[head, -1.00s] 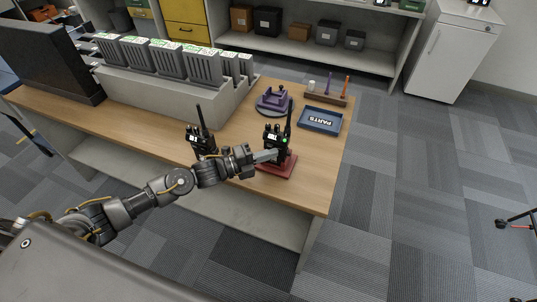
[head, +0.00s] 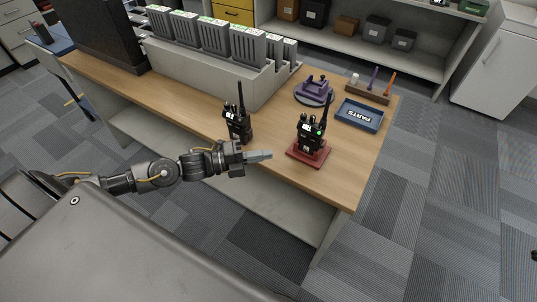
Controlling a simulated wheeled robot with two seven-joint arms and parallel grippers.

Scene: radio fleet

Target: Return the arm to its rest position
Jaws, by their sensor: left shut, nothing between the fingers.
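My left arm comes in from the left, and its gripper (head: 259,156) is shut and empty. It points right, at the front edge of the wooden table. A black radio (head: 311,128) with a green light stands upright on a red mat (head: 309,153), to the right of the gripper and apart from it. A second black radio (head: 238,125) stands on the table just behind the gripper's wrist. My right gripper is not in view.
The wooden table (head: 352,157) also holds a grey rack (head: 213,72) of several grey units, a purple stand (head: 313,92), a blue PARTS tray (head: 359,115) and a tool holder (head: 368,94). A white cabinet (head: 494,68) and shelves stand behind. Carpet floor lies open at right.

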